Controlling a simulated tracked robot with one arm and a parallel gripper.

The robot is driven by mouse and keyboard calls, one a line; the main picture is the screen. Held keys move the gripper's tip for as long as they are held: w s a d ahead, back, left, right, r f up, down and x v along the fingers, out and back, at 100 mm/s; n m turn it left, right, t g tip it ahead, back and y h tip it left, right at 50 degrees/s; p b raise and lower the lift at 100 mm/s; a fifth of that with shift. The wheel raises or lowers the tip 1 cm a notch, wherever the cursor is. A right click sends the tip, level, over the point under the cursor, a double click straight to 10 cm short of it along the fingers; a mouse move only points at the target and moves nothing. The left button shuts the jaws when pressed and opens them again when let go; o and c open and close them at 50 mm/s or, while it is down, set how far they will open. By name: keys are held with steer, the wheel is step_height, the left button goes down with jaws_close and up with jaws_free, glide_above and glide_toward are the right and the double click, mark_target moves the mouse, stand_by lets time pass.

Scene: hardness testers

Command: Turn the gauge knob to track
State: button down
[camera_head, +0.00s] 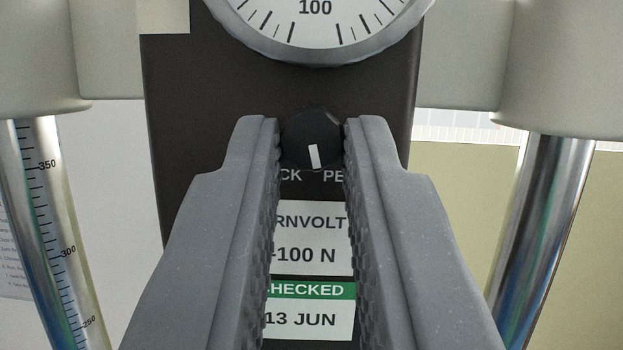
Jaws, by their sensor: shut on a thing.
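The gauge knob (311,139) is a small black round knob with a white pointer line, on the dark gauge body (375,110). Its pointer points down, leaning slightly to the right at its lower end. Below it are two labels, partly hidden by my fingers: "CK" shows on the left and "PE" on the right. My gripper (312,140) is shut on the knob, with one grey finger on its left side and one on its right. The round dial (330,25) sits above the knob, its upper part out of view.
Two shiny metal columns stand at the left (45,230) and right (540,230), the left one with a scale. Light grey crossbars run behind the gauge body. A rating label (312,238) and a green-and-white "CHECKED" sticker (312,310) show between my fingers.

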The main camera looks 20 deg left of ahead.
steer(key=m+p, duration=0.1)
steer(key=m+h+p, duration=0.2)
steer(key=shift+s+a+r+m+t, duration=0.1)
steer(key=shift+a+r+m+t, duration=0.2)
steer(key=shift+m, duration=0.1)
steer(key=m+h+p, duration=0.1)
steer(key=m+p, duration=0.1)
steer(key=m+h+p, duration=0.1)
steer(key=m+p, duration=0.1)
steer(key=p, duration=0.1)
steer(key=shift+a+m+h, duration=0.15)
steer(key=shift+m+h, duration=0.25)
steer(key=m+h+p, duration=0.1)
steer(key=m+p, duration=0.1)
steer(key=m, duration=0.1)
steer(key=shift+m+g+p, duration=0.4)
steer(key=shift+f+m+h+p, duration=0.1)
steer(key=shift+m+h+p, duration=0.3)
steer(key=shift+m+h, duration=0.3)
steer(key=shift+m, duration=0.3)
steer(key=c, duration=1.4)
jaws_free()
